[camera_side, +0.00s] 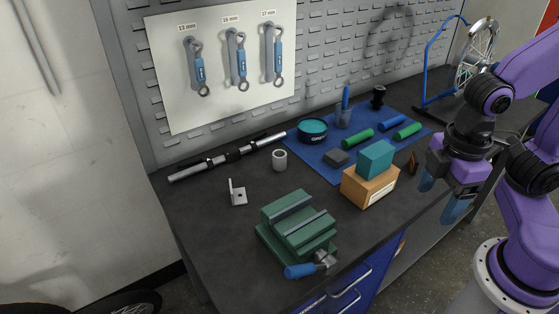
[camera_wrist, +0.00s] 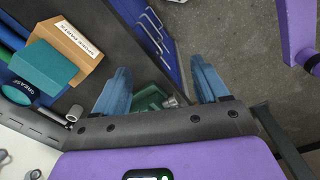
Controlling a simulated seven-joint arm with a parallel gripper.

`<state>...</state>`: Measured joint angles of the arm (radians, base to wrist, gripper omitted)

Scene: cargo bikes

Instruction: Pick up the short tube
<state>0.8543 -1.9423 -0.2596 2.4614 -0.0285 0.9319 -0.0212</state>
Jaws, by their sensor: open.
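The short tube (camera_side: 280,160) is a small grey hollow cylinder. It stands upright on the dark bench top, left of the blue mat, with its open end up. In the wrist view the short tube (camera_wrist: 74,113) shows at the lower left, just beyond the gripper's edge. My gripper (camera_side: 440,195) is at the right front edge of the bench, well away from the tube, fingers pointing down. In the wrist view my gripper (camera_wrist: 158,78) has its two blue fingers wide apart with nothing held between them.
A green vise (camera_side: 297,228) stands at the front. A wooden box (camera_side: 368,188) with a teal block (camera_side: 375,159) on it stands between gripper and tube. A grease tin (camera_side: 312,130), a metal bracket (camera_side: 238,193) and a long rod (camera_side: 225,158) surround the tube.

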